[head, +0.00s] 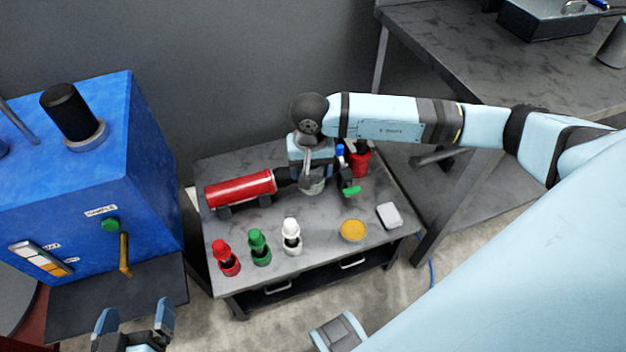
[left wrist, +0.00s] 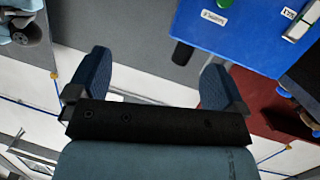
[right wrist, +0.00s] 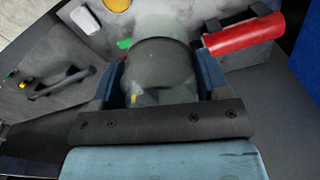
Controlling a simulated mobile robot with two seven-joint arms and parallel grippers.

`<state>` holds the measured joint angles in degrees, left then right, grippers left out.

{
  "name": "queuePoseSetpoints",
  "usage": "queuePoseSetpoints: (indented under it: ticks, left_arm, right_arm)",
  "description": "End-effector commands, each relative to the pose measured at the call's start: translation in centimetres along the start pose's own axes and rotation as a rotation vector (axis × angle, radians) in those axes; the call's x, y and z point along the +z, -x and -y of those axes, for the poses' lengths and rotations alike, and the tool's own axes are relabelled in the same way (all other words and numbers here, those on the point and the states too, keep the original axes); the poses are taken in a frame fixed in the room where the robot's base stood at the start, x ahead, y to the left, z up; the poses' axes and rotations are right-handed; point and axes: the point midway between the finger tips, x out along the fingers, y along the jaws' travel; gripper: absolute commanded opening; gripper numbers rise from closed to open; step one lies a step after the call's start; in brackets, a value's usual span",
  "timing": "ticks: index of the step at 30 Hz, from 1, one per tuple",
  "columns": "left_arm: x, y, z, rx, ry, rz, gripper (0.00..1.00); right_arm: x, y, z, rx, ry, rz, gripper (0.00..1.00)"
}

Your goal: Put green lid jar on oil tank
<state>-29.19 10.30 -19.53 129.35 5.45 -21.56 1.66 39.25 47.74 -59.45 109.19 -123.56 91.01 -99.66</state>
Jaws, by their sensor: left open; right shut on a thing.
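My right gripper (head: 311,172) is shut on a clear greyish glass jar (head: 313,187) at the back middle of the small table. In the right wrist view the jar (right wrist: 160,68) fills the space between the fingers; I cannot make out its lid. A green piece (head: 351,190) shows just right of it; I cannot tell whether it belongs to the jar. A blue machine (head: 95,175), possibly the oil tank, stands at left with a black cylinder (head: 70,112) on top. My left gripper (head: 135,318) is open and empty, below the machine.
The middle of the table is clear.

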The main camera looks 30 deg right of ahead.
Motion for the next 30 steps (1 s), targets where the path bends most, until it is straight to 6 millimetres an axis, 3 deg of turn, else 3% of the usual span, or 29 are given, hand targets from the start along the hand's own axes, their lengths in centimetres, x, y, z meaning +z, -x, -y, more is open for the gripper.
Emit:
queuePoseSetpoints:
  ticks: [1, 9, 15, 23, 26, 30]
  left_arm:
    - [2.1, -0.7, 0.1, 0.013, 0.003, -0.025, 0.98]
    - [4.2, -1.6, -1.1, 0.085, 0.03, -0.141, 0.98]
    - [4.8, -1.5, -1.7, 0.125, 0.046, -0.199, 0.98]
    - [5.0, -1.4, -2.1, 0.145, 0.053, -0.218, 0.98]
    - [5.9, -1.6, -2.0, 0.149, 0.051, -0.194, 0.98]
    - [7.8, -2.1, -1.9, 0.157, 0.048, -0.135, 0.98]
  right_arm:
    - [-0.5, -2.8, 0.0, -0.002, -0.031, -0.002, 0.43]
    - [-2.4, -8.3, -0.4, -0.005, -0.203, -0.001, 0.43]
    - [-3.4, -10.3, -0.6, -0.008, -0.293, 0.001, 0.43]
    - [-3.7, -11.5, -0.7, -0.007, -0.335, 0.005, 0.43]
    - [-3.7, -13.3, -0.7, -0.006, -0.337, 0.006, 0.43]
    - [-3.6, -17.2, -0.7, -0.005, -0.336, 0.007, 0.43]
